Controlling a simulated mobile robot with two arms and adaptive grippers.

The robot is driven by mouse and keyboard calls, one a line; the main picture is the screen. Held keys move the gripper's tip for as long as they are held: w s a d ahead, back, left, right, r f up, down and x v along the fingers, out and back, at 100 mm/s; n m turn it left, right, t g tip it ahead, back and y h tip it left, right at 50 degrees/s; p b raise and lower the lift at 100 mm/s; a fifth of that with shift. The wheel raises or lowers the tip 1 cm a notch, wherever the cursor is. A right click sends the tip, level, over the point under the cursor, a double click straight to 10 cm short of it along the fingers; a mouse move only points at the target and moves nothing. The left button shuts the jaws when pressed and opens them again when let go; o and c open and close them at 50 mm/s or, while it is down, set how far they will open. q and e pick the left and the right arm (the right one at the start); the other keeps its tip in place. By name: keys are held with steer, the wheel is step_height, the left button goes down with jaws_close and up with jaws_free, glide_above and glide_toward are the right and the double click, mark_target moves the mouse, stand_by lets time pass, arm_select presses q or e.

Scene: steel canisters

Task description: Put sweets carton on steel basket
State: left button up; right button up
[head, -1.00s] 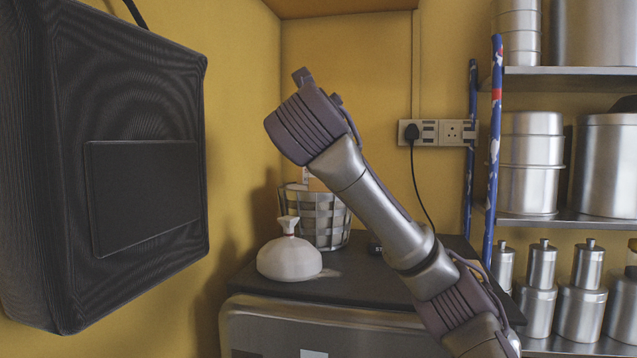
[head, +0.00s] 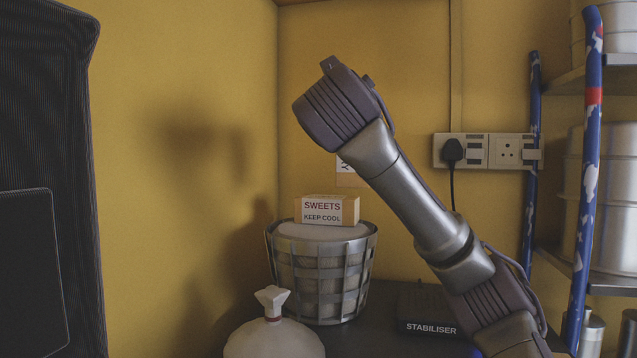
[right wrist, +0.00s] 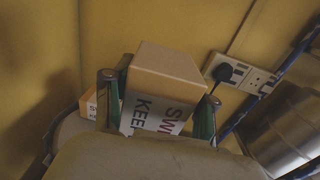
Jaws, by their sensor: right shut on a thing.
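My right gripper (right wrist: 159,88) is shut on a tan sweets carton (right wrist: 165,80), with one finger on each side of it. The white label reads "KEEP" and part of "SWEETS". In the head view this held carton (head: 346,172) shows only as a tan and white patch behind my right arm; the fingers are hidden there. The steel basket (head: 318,290) stands on a dark top, its inside filled with a pale rounded surface. A second sweets carton (head: 327,210) rests on that surface. It also shows at the left in the right wrist view (right wrist: 89,106). My left gripper is not in view.
A white knotted sack (head: 273,338) stands in front of the basket. A black stabiliser (head: 428,312) is to its right. A wall socket with a plug (head: 452,151), a blue post (head: 587,180) and shelves of steel canisters are at the right. A black bag (head: 45,190) is at the left.

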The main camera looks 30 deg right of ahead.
arm_select(q)
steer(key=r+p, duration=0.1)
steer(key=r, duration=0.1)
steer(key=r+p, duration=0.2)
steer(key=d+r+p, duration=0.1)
steer(key=p, duration=0.1)
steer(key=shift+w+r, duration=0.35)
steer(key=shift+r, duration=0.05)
arm_select(e)
steer(key=w+a+f, duration=0.2)
steer(key=w+f, duration=0.6)
steer(key=f, duration=0.1)
steer(key=shift+a, duration=0.15)
steer(key=o, duration=0.9)
steer(key=shift+a+f, duration=0.1)
steer(key=shift+f, duration=0.05)
steer(key=o, duration=0.5)
steer(key=shift+c, duration=0.2)
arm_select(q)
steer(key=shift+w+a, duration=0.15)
